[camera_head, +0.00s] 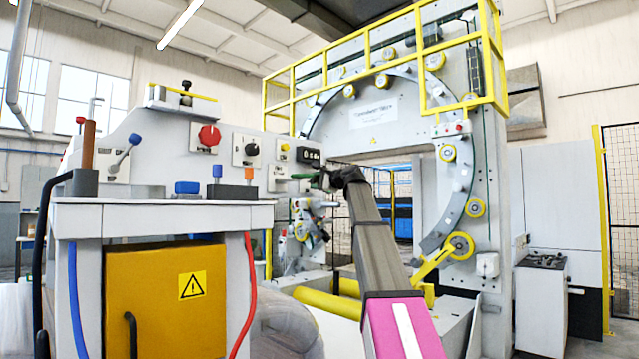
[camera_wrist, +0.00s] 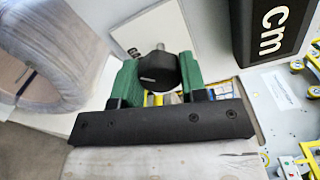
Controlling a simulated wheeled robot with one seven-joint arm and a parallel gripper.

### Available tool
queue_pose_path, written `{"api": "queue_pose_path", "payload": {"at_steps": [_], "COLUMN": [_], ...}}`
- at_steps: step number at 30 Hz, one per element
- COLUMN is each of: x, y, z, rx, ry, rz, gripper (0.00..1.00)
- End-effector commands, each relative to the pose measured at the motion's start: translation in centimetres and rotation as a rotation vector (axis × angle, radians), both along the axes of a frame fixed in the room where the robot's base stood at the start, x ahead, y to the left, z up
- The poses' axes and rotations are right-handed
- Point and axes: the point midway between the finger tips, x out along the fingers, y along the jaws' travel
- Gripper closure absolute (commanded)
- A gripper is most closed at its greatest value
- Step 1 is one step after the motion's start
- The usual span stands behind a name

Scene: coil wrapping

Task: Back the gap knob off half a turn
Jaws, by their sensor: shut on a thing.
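The gap knob (camera_wrist: 158,70) is a round black knob with a small pale mark, seen in the wrist view between the two green fingers of my gripper (camera_wrist: 156,82). One finger is on each side of it, and my gripper is shut on it. A thin metal shaft shows beside the knob, in front of a pale plate. In the head view my gripper (camera_head: 304,176) is at the right end of the grey control panel (camera_head: 226,168), just below a black counter display (camera_head: 308,154). The held knob cannot be made out there.
A red knob (camera_head: 209,135) and another black knob (camera_head: 251,149) are on the panel, left of my gripper. A blue block (camera_head: 187,187) and an orange-topped peg (camera_head: 249,174) stand on the shelf below.

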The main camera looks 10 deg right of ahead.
Motion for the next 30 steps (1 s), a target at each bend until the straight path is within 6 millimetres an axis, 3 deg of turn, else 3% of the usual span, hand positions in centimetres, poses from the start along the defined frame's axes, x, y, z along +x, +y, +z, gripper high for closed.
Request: {"api": "queue_pose_path", "payload": {"at_steps": [24,25,27,30], "x": [0.17,0.17,0.16,0.12], "y": [-0.14,-0.14,-0.12,-0.10], "z": [0.05,0.05,0.06,0.05], "rx": [-0.103,-0.103,-0.103,-0.102], "ry": [-0.076,-0.076,-0.076,-0.075], "rz": [-0.005,-0.005,-0.005,-0.004], "gripper": [0.84,0.57,0.35,0.35]}}
